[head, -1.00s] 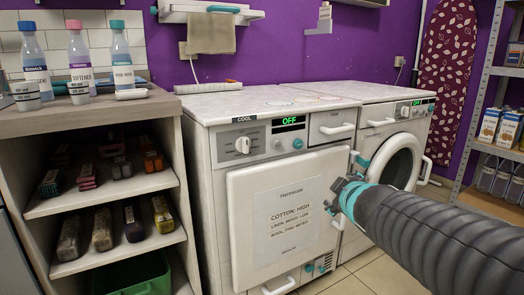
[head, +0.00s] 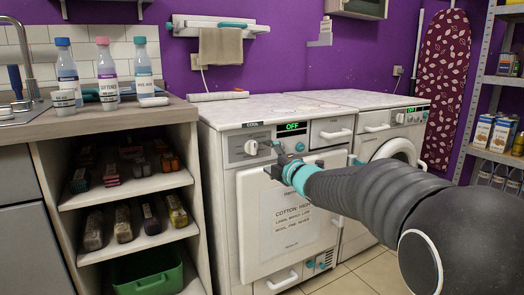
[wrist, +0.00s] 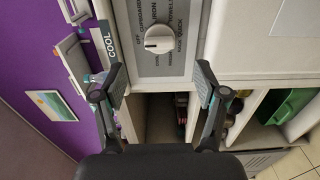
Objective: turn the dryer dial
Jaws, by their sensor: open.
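The dryer (head: 284,205) is the white left-hand machine, and its display (head: 292,127) reads OFF. Its white dial (head: 250,147) sits on a grey panel at the upper left of its front. In the wrist view the dial (wrist: 158,39) shows near the top, with printed settings around it, including OFF, IRON and QUICK. My gripper (head: 274,160) is in front of the dryer, close to the dial's right. In the wrist view my gripper (wrist: 160,82) is open and empty, its fingers apart on either side below the dial, not touching it.
A COOL label (wrist: 108,42) stands by the panel. A paper notice (head: 292,214) is on the dryer door. Left of the dryer is an open shelf unit (head: 125,198) with bottles on top. A second machine (head: 388,150) stands to the right.

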